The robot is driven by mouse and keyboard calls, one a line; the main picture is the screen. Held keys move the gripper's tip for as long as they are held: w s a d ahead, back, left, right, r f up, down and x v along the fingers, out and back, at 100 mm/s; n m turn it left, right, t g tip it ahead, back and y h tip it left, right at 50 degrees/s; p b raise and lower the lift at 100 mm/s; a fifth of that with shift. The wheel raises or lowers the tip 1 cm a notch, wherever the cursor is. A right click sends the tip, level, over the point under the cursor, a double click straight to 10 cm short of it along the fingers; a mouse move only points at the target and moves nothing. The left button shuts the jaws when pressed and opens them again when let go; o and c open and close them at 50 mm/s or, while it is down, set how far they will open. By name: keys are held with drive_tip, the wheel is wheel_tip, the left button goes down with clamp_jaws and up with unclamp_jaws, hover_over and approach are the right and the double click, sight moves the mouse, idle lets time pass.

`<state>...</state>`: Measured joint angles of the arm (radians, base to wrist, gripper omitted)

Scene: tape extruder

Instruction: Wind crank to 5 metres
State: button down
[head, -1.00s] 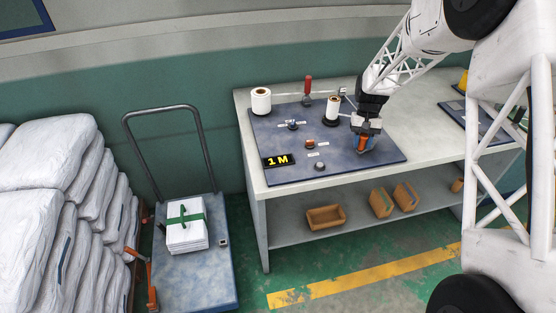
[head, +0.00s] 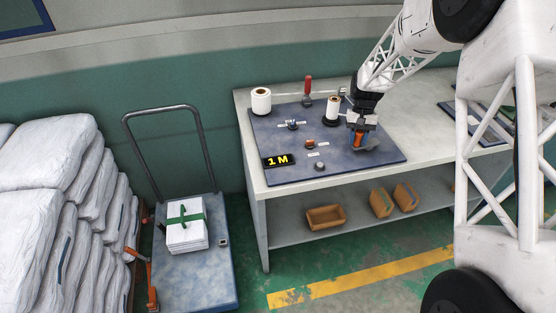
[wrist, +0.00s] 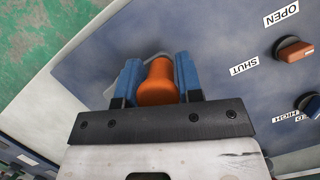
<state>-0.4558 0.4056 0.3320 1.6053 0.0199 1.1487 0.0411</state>
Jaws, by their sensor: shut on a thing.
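The orange crank handle (wrist: 158,83) stands between the two blue fingers of my gripper (wrist: 158,85) in the wrist view. My gripper (head: 358,138) is shut on this handle, which also shows as a small orange spot in the head view. The grey crank arm below the handle is mostly hidden by the gripper. The black display (head: 278,160) on the blue panel (head: 260,178) reads "1 M" in yellow. A white roll on a black base (head: 332,112) stands just left of my gripper.
An orange knob (wrist: 294,50) beside OPEN and SHUT labels and a dark knob (wrist: 312,104) by a HIGH label sit on the panel. A red-handled lever (head: 307,90) and another white roll (head: 261,101) stand at the back. A trolley (head: 205,275) is left of the bench.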

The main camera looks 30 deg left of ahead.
drive_tip(key=shift+w+a+r, duration=0.1)
drive_tip(key=shift+w+a, duration=0.35)
drive_tip(key=shift+w, duration=0.25)
drive_tip(key=shift+w+a, duration=0.1)
drive_tip(key=shift+w, duration=0.1)
drive_tip(key=shift+w+a, duration=0.25)
drive_tip(key=shift+w, duration=0.45)
drive_tip(key=shift+w, duration=0.9)
